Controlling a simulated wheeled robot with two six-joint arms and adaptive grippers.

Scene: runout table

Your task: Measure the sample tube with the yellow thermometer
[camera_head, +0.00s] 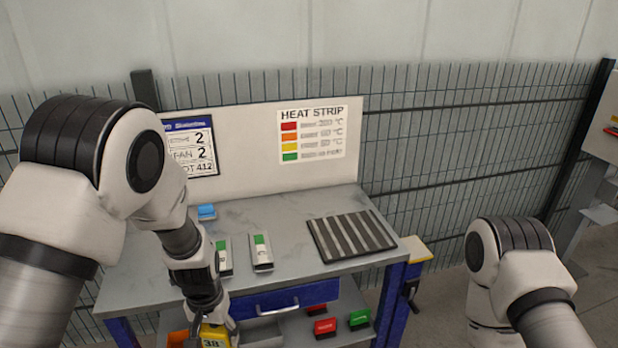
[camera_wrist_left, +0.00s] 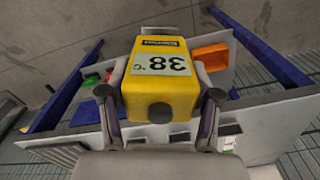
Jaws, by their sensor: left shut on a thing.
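My left gripper (camera_head: 212,322) is shut on the yellow thermometer (camera_head: 214,339) at the front edge of the table, low in the head view. The thermometer is a yellow box that also fills the middle of the left wrist view (camera_wrist_left: 160,98), between the two fingers. Its display reads 38 °C, upside down there. Two whitish slim pieces with green patches, one (camera_head: 262,260) and another (camera_head: 225,262) partly behind my left arm, lie on the tabletop; I cannot tell whether either is the sample tube. My right gripper is out of view; only its arm shows.
The grey table (camera_head: 290,203) carries a dark ribbed mat (camera_head: 350,236) and a small blue item (camera_head: 206,212). A heat strip chart (camera_head: 312,136) is on the back panel. Red blocks (camera_head: 325,327) and a green block (camera_head: 359,319) sit below. An orange bin (camera_wrist_left: 212,55) shows in the wrist view.

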